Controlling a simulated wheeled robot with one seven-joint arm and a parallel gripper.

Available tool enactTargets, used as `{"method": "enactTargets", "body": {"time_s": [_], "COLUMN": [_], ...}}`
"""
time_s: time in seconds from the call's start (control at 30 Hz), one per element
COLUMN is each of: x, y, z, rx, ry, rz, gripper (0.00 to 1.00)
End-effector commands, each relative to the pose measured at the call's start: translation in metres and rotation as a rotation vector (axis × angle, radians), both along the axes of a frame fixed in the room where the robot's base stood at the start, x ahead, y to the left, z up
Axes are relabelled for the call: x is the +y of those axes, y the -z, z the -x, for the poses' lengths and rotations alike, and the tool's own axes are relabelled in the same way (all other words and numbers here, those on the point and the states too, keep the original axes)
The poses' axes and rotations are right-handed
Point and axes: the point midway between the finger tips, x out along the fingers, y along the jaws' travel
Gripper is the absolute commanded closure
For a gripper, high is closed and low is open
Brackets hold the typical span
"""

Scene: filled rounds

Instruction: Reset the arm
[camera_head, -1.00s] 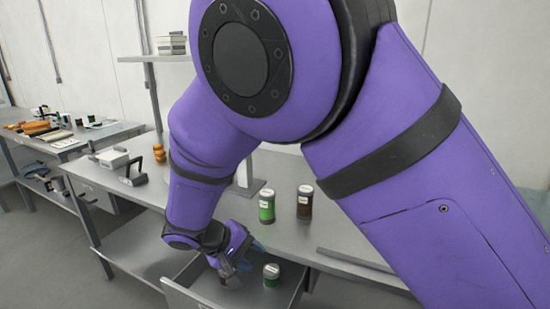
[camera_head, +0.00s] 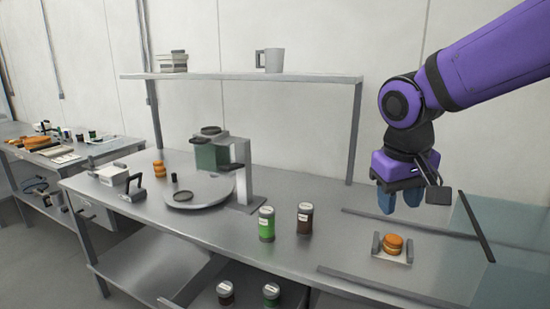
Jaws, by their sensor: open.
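My arm reaches in from the upper right, and my gripper (camera_head: 400,205) hangs in the air at the right, pointing down. Its two blue fingers are apart, with nothing between them. It is above the right part of the metal counter (camera_head: 330,236). A small metal holder (camera_head: 376,245) with a round orange-brown item (camera_head: 394,243) on it stands on the counter below.
A green jar (camera_head: 266,223) and a brown jar (camera_head: 305,218) stand mid-counter. Two more jars, one dark (camera_head: 225,293) and one green (camera_head: 271,294), are lower, near the front. A machine with a round plate (camera_head: 198,196) stands left.

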Motion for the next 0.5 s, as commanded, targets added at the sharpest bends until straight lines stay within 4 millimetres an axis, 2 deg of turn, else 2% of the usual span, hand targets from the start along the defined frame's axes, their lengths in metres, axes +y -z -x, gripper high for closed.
{"method": "enactTargets", "body": {"time_s": [0.03, 0.2, 0.5], "x": [-0.013, -0.044, -0.078], "y": [-0.008, -0.027, -0.042], "z": [0.011, 0.046, 0.11], "rx": [-0.023, -0.094, -0.241], "ry": [0.017, 0.054, 0.109], "rz": [-0.025, -0.093, -0.162], "gripper": [0.58, 0.58, 0.58]}}
